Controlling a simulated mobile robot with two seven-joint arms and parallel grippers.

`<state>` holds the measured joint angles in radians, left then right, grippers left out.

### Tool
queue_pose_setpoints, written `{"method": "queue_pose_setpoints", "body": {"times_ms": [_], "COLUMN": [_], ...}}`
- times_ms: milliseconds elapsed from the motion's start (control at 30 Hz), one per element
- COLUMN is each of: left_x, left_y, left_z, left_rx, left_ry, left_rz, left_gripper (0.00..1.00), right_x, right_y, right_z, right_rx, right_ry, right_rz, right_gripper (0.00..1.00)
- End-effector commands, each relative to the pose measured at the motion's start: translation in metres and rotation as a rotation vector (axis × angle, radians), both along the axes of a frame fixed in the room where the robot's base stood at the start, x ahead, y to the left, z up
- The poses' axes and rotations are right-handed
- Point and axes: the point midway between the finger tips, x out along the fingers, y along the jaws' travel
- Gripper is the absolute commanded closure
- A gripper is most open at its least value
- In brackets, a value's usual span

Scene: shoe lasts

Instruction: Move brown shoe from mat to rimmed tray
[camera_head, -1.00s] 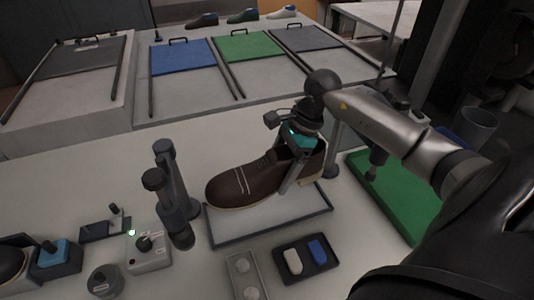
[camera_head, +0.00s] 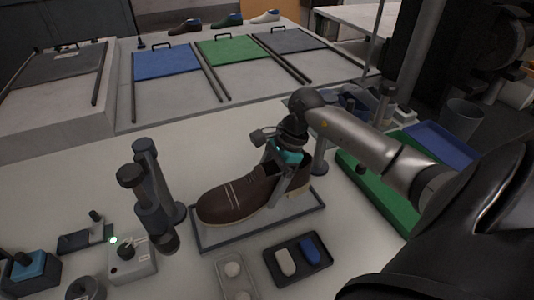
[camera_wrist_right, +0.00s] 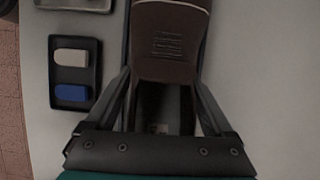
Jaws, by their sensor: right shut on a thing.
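The brown shoe (camera_head: 236,198) has a pale sole and light stripes, with its toe pointing left. It is level within the outline of the dark-rimmed tray (camera_head: 228,243); whether its sole touches the tray floor is hard to tell. My right gripper (camera_head: 283,188) is shut on the shoe at its heel end, one finger showing on the near side. In the right wrist view the shoe's brown upper (camera_wrist_right: 170,40) lies between the two fingers. The green mat (camera_head: 375,195) lies to the right, partly behind my right arm. My left gripper is out of view.
A dark dish (camera_head: 270,266) with a white and a blue block stands just in front of the tray. A dark two-post device (camera_head: 150,195) stands close to the tray's left. A control box (camera_head: 130,262) is at front left. Colored panels line the back.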

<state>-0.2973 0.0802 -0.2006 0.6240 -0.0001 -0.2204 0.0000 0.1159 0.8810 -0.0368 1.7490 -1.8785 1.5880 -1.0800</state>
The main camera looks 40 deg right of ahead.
Motion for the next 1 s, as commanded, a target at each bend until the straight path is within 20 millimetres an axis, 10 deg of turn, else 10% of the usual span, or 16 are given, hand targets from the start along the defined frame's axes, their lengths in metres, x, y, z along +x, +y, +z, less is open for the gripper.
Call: {"method": "queue_pose_setpoints", "body": {"times_ms": [1000], "left_x": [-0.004], "left_y": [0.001], "left_z": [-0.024], "left_rx": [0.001], "left_ry": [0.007], "left_rz": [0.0], "left_gripper": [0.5], "right_x": [0.0], "right_y": [0.0], "right_z": [-0.037], "right_rx": [0.001], "right_ry": [-0.002], "right_rz": [-0.001], "right_gripper": [0.91]}}
